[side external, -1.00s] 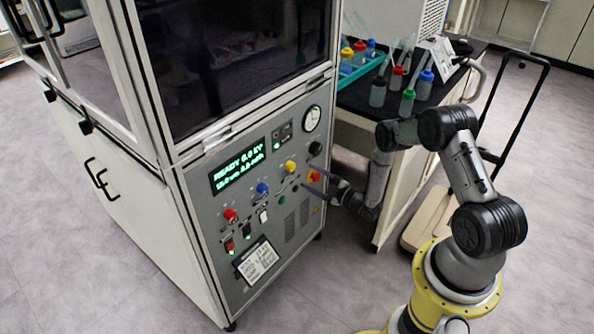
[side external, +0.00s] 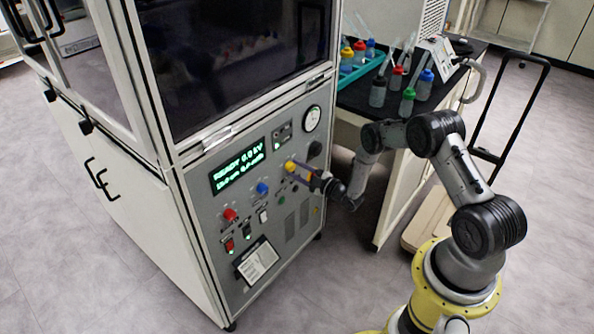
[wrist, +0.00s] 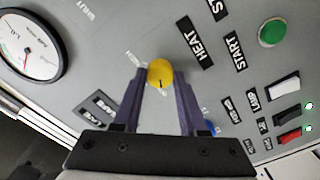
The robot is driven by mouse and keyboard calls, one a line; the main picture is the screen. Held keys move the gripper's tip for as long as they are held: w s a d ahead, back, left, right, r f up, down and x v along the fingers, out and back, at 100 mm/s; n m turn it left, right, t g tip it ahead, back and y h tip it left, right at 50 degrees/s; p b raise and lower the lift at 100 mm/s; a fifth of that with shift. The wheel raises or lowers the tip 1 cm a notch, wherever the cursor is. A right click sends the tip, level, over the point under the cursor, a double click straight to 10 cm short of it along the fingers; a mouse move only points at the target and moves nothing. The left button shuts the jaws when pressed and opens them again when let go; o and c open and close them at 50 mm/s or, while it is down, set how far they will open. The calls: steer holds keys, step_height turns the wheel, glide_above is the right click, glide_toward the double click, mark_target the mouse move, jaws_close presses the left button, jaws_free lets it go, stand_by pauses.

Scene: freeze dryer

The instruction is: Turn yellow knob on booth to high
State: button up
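The yellow knob (side external: 290,166) sits on the grey control panel (side external: 216,206) of the booth, right of the blue knob. In the wrist view the yellow knob (wrist: 159,73) is round, with a small dark mark on its face. My gripper (side external: 298,172) reaches it from the right. In the wrist view my gripper (wrist: 162,77) is open, with one purple finger on each side of the knob at the fingertips. A small gap shows on the right; contact on the left cannot be told. The knob's setting label is not readable.
A blue knob (side external: 262,188) and a red knob (side external: 230,214) are to the left on the panel. A round gauge (side external: 312,118) is above right. A green button (wrist: 272,32) shows in the wrist view. A black-topped bench (side external: 452,88) with bottles stands behind my arm.

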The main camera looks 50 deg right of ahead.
jaws_close()
steer(key=shift+m, duration=0.3)
steer(key=m, duration=1)
steer(key=shift+m, duration=0.4)
steer(key=m, duration=1.2)
steer(key=shift+m, duration=0.3)
